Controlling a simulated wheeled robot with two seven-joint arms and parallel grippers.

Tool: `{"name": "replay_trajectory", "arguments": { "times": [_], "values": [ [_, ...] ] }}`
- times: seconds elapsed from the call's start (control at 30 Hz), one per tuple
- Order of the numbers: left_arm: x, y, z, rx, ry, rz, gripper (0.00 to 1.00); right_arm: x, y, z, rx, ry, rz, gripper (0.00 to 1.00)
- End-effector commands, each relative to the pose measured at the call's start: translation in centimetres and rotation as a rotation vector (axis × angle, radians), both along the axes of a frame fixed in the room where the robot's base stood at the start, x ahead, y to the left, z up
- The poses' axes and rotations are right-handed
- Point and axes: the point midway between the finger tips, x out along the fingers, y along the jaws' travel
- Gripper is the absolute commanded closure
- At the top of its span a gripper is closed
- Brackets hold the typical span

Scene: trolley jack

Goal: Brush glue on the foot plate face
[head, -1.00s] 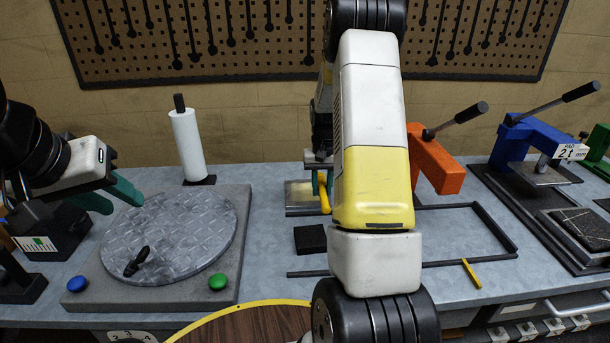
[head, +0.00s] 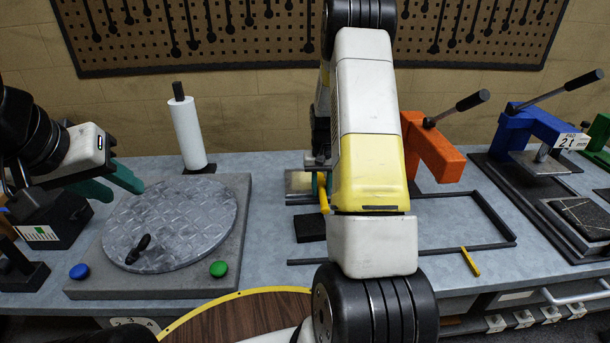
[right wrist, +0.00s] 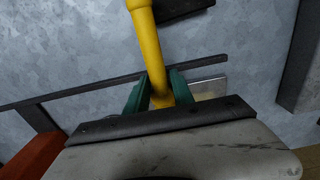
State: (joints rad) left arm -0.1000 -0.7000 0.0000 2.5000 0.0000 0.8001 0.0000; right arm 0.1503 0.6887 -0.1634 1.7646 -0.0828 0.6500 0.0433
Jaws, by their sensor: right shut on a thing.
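My right gripper (right wrist: 158,98) has green fingers shut on a yellow-handled tool (right wrist: 145,35), probably the glue brush. Its working end is hidden behind the gripper in the right wrist view. In the head view the yellow tool (head: 323,196) shows beside my right arm, which hides most of that gripper. A small plate, metallic and cream (head: 298,186), lies on the bench just left of it. It also shows in the right wrist view (right wrist: 209,88); I cannot tell whether this is the foot plate or whether the tool touches it. My left gripper (head: 122,183) is open and empty near the turntable's left edge.
A round patterned turntable (head: 180,225) with a black knob sits on a grey base between blue (head: 79,271) and green (head: 218,268) buttons. A white roll (head: 188,132) stands behind. Orange (head: 435,150) and blue (head: 545,140) presses stand right. A dark rail frame (head: 490,218) lies mid-bench.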

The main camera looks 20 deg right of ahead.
Motion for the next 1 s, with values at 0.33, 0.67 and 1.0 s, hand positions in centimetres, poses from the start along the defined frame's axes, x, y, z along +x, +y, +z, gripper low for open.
{"name": "replay_trajectory", "arguments": {
  "times": [0.33, 0.67, 1.0],
  "values": [
    [0.0, 0.0, 0.0, 0.0, 0.0, 0.0, 0.64, 0.0, 0.0, -0.1, 0.0, -0.001, 0.0, 1.0],
    [0.0, 0.0, 0.0, 0.0, 0.0, 0.0, 0.64, 0.0, 0.0, -0.6, 0.0, 0.0, 0.0, 1.0],
    [0.0, 0.0, 0.0, 0.0, 0.0, 0.0, 0.64, 0.0, 0.0, -1.1, 0.0, -0.001, 0.0, 1.0]
  ]
}}
